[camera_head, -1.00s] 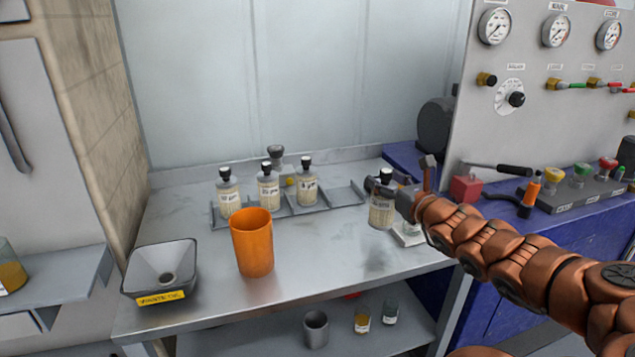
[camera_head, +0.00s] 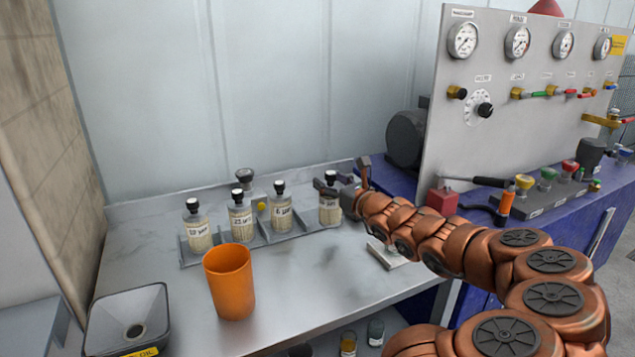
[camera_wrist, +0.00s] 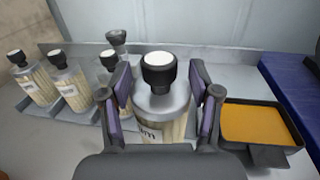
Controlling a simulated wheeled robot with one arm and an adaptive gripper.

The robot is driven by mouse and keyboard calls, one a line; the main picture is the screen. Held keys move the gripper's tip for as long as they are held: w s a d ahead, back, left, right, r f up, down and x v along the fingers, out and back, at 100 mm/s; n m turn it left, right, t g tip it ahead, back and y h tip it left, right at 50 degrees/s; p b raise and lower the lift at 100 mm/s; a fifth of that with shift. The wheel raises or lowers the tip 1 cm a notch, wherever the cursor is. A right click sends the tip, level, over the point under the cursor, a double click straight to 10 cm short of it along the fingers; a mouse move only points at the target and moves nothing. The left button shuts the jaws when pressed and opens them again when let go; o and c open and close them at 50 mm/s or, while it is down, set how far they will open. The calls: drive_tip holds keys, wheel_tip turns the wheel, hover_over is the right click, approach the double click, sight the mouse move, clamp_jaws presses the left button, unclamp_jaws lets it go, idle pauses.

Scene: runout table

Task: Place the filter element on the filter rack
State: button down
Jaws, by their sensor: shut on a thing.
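My gripper (camera_head: 338,190) is shut on a filter element (camera_head: 330,211), a pale pleated cylinder with a label and a black-and-white cap. The held filter element (camera_wrist: 161,105) stands upright between the purple-padded fingers in the wrist view. In the head view it is at the right end of the filter rack (camera_head: 267,239), a grey tray with dividers, over or in its rightmost place; I cannot tell whether its base touches. Several similar labelled elements stand in the rack to its left, the nearest being one (camera_head: 281,208). The gripper and arm partly hide the held element.
An orange cup (camera_head: 230,284) stands in front of the rack. A grey waste-oil funnel tray (camera_head: 128,318) is at the front left. A gauge panel (camera_head: 525,110) and blue bench (camera_head: 560,215) are on the right. An orange-filled black tray (camera_wrist: 262,124) lies right of the gripper.

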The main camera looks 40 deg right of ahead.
drive_tip(key=w+d+f+p, duration=0.2)
drive_tip(key=w+d+f, duration=0.1)
drive_tip(key=w, duration=0.5)
drive_tip(key=shift+w+d+f, duration=0.3)
drive_tip(key=shift+d+f, duration=0.1)
drive_tip(key=shift+f, duration=0.45)
drive_tip(key=shift+c, duration=1.2)
unclamp_jaws()
drive_tip(key=s, duration=0.3)
drive_tip(key=s+a, duration=0.1)
drive_tip(key=s, duration=0.3)
drive_tip(key=s+b, duration=0.1)
drive_tip(key=s, duration=0.2)
drive_tip(key=shift+s+a, duration=0.25)
drive_tip(key=shift+a, duration=0.1)
drive_tip(key=shift+s+a, duration=0.2)
drive_tip(key=shift+s, duration=0.5)
